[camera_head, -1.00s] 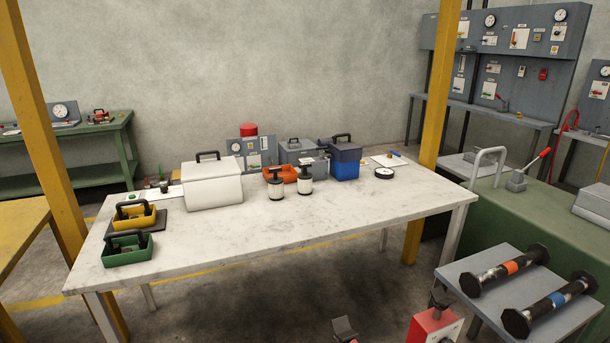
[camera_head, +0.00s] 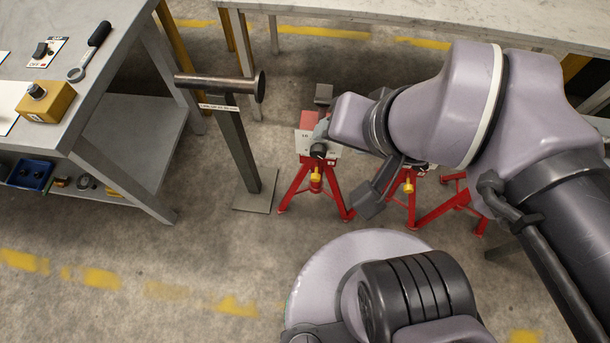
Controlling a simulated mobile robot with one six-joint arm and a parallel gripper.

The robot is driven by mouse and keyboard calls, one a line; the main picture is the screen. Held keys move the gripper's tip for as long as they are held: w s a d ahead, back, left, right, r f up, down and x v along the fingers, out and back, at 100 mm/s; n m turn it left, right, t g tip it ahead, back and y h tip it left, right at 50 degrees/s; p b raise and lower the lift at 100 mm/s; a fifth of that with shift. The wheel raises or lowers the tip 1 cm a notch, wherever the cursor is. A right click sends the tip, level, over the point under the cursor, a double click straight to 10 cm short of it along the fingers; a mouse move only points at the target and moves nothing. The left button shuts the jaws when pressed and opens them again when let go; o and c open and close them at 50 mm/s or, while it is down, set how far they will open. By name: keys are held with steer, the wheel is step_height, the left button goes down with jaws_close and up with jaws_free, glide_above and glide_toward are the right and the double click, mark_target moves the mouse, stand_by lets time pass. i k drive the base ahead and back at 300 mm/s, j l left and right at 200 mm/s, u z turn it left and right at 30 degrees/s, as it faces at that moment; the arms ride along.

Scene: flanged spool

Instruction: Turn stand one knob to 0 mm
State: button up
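A red stand (camera_head: 309,119) with a pale front plate (camera_head: 305,142) and splayed red legs is near the middle. A dark round knob (camera_head: 318,151) shows at the plate's right side. I cannot read any scale or setting there. A yellow knob (camera_head: 315,177) sits lower, among the legs. My gripper (camera_head: 322,130) reaches in from the right beside the front plate. My wrist covers most of it, so its fingers and any contact with the knob cannot be made out. A second red stand (camera_head: 410,205) with a yellow knob (camera_head: 408,188) is partly hidden behind my arm.
A dark post with a cylindrical crossbar (camera_head: 215,84) stands left of the red stand on a square foot (camera_head: 256,190). A pale table (camera_head: 400,12) crosses the back. The floor at lower left is clear.

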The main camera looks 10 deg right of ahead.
mark_target(318, 151)
steer(key=j+z, duration=0.2)
steer(key=j, duration=0.4)
steer(key=j+z, duration=0.2)
steer(key=j, duration=0.35)
steer(key=k+j+z, duration=0.2)
steer(key=j, duration=0.35)
